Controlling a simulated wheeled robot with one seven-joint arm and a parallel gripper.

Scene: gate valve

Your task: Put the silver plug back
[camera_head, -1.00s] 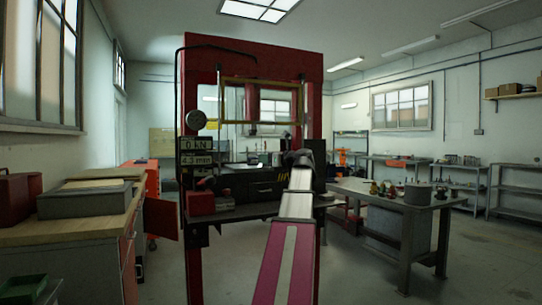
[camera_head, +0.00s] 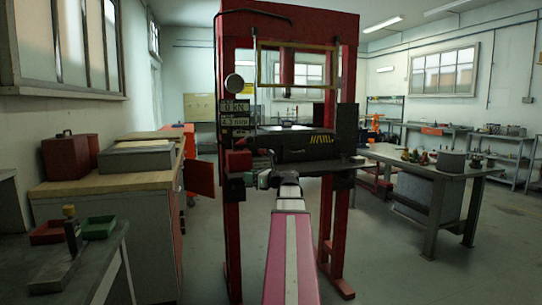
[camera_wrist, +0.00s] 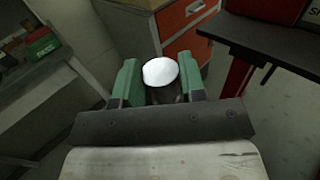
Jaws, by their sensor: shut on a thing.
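The silver plug (camera_wrist: 160,72) shows in the wrist view as a bright round top face between the two green fingers of my gripper (camera_wrist: 159,82). The fingers are shut on its sides, and its lower part is mostly hidden between them. In the head view my gripper (camera_head: 264,178) is at the end of my outstretched arm, in front of the red press. The plug is too small to make out there. The place the plug belongs to cannot be told for sure in these frames.
The red press (camera_head: 230,205) stands ahead. A wooden-topped cabinet (camera_head: 105,185) stands to its left. At the front left, a dark bench (camera_head: 100,255) carries a red tray (camera_head: 50,231), a green tray (camera_head: 99,227) and a dark fixture with a brass top (camera_head: 72,232). Open floor lies between.

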